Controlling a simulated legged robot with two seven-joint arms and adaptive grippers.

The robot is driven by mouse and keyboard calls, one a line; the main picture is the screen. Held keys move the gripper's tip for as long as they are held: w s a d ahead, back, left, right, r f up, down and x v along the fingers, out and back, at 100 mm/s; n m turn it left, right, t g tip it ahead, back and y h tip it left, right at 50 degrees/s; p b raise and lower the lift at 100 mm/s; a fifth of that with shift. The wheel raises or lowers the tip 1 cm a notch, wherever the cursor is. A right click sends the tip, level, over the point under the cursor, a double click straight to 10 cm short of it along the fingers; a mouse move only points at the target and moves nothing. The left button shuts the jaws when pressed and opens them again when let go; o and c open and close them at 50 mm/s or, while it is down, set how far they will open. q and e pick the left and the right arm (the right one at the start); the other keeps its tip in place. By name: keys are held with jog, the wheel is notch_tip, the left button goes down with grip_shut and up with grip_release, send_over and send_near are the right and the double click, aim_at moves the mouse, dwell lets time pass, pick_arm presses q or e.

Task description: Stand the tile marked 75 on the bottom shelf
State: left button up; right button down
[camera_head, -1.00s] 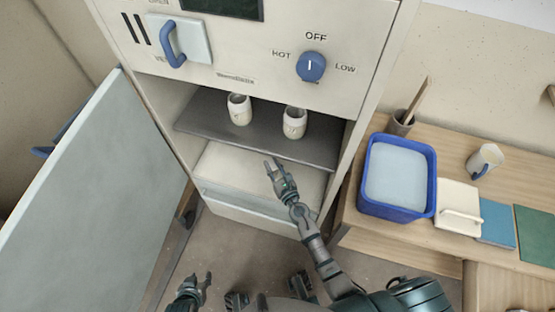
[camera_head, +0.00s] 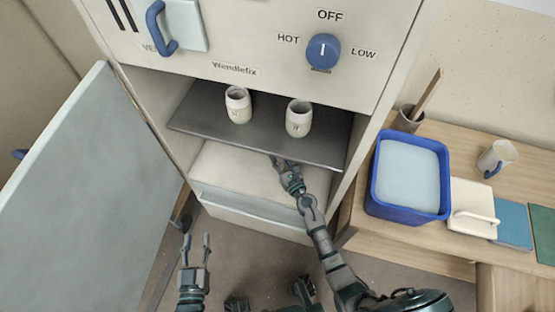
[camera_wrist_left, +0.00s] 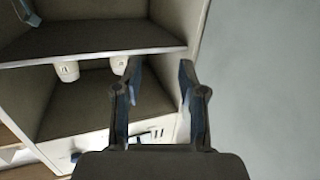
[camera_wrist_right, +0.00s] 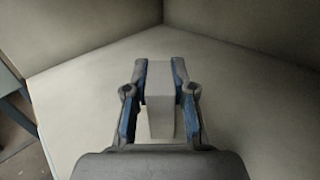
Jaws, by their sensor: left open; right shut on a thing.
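My right gripper (camera_head: 281,163) reaches into the lower compartment of the cabinet, its fingertips partly under the edge of the dark shelf. In the right wrist view it (camera_wrist_right: 160,80) is shut on a pale, upright block-like tile (camera_wrist_right: 159,98), seen end-on. No number shows on it. The pale bottom shelf (camera_head: 235,170) lies below; it also shows in the right wrist view (camera_wrist_right: 85,85), with walls meeting in a corner behind. I cannot tell if the tile touches it. My left gripper (camera_head: 195,248) is open and empty in front of the cabinet; it also shows in the left wrist view (camera_wrist_left: 155,80).
Two pale marked cups (camera_head: 238,105) (camera_head: 299,118) stand on the dark shelf (camera_head: 200,115) above. The cabinet door (camera_head: 90,190) stands open at left. A blue tub (camera_head: 376,200), a cream handled block (camera_head: 466,195) and a mug (camera_head: 499,157) stand on the right table.

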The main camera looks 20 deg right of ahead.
aim_at(282, 167)
notch_tip(282, 167, down, 3)
jog(key=shift+w+b, duration=0.15)
jog(key=shift+b, duration=0.8)
pick_arm(q)
jog(key=r+t, duration=0.3)
jog(key=r+t+h, duration=0.1)
jog(key=r, duration=0.1)
jog(key=shift+s+d+r+t, duration=0.2)
jog(key=shift+d+t, duration=0.1)
jog(key=shift+t, duration=0.1)
pick_arm(e)
jog(key=shift+d+r, duration=0.1)
jog(key=shift+r, duration=0.05)
jog(key=c, duration=1)
grip_release()
pick_arm(q)
jog(key=shift+w, duration=0.1)
jog(key=shift+r, duration=0.1)
